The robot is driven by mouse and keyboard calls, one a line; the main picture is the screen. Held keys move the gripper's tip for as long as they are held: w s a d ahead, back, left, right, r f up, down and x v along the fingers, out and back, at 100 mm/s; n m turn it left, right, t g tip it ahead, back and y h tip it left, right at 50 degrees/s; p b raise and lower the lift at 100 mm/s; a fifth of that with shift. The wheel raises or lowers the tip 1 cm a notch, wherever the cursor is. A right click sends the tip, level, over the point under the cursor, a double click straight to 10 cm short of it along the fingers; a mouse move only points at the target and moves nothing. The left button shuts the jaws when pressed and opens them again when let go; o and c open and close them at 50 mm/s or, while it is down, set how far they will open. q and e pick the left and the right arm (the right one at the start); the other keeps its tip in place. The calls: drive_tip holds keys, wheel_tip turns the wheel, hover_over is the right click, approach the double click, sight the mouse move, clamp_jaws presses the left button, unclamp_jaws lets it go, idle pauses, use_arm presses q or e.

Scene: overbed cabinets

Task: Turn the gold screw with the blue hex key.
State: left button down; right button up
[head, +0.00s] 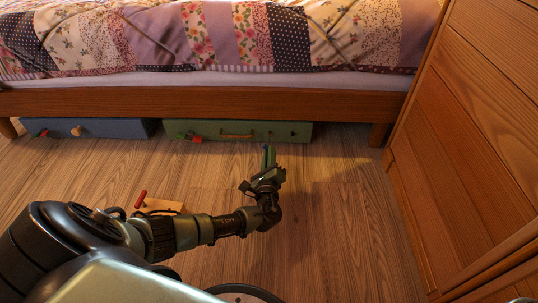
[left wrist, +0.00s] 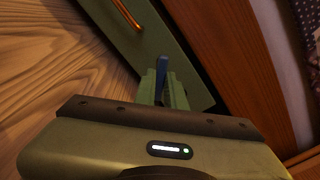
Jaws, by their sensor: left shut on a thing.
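My left gripper (head: 269,158) is low over the floor, just in front of the green drawer (head: 235,128) under the bed. It is shut on the blue hex key (left wrist: 162,65), which sticks out between the fingers towards the green drawer front in the left wrist view. In the head view only a small blue bit of the key shows at the fingertips. Small spots show at the right end of the green drawer front, but I cannot tell whether one is the gold screw. I cannot tell whether the key touches the drawer. My right gripper is not in view.
A blue drawer (head: 95,128) with a round gold-coloured knob (head: 76,131) is at left. A red piece (head: 197,139) is at the green drawer's left. A wooden block (head: 163,205) with a red-handled tool (head: 140,200) is beside my arm. A wooden cabinet (head: 465,130) bounds the right.

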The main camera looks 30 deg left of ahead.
use_arm(q)
drive_tip(key=shift+x, duration=0.95)
idle(0.4)
drive_tip(key=m, duration=1.1)
drive_tip(key=shift+m, duration=0.3)
drive_tip(key=m, duration=1.2)
drive_tip(key=shift+m, duration=0.4)
drive_tip(key=shift+n, duration=0.6)
drive_tip(key=shift+s+d, duration=0.15)
